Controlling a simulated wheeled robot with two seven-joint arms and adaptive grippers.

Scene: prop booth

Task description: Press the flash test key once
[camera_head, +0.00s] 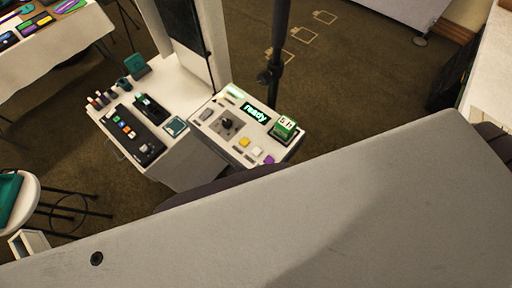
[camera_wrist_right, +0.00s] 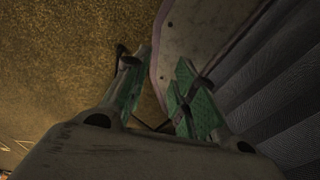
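A white control console (camera_head: 212,138) stands near the middle of the head view. It carries a lit display (camera_head: 255,113) reading "ready", a dark knob (camera_head: 227,123), and a row of keys: yellow (camera_head: 244,142), white (camera_head: 257,150) and purple (camera_head: 269,159). I cannot read any label to tell which is the flash test key. My right gripper (camera_wrist_right: 158,80) shows only in the right wrist view. Its green-padded fingers are apart, with nothing between them. The console is not recognisable in that view. My left gripper is in neither view.
A green-and-white block (camera_head: 285,129) sits at the console's right corner. To its left, a white table (camera_head: 182,85) holds a black strip of coloured buttons (camera_head: 132,131) and small items. A dark pole (camera_head: 279,45) rises behind the console. The head view's lower right is blocked.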

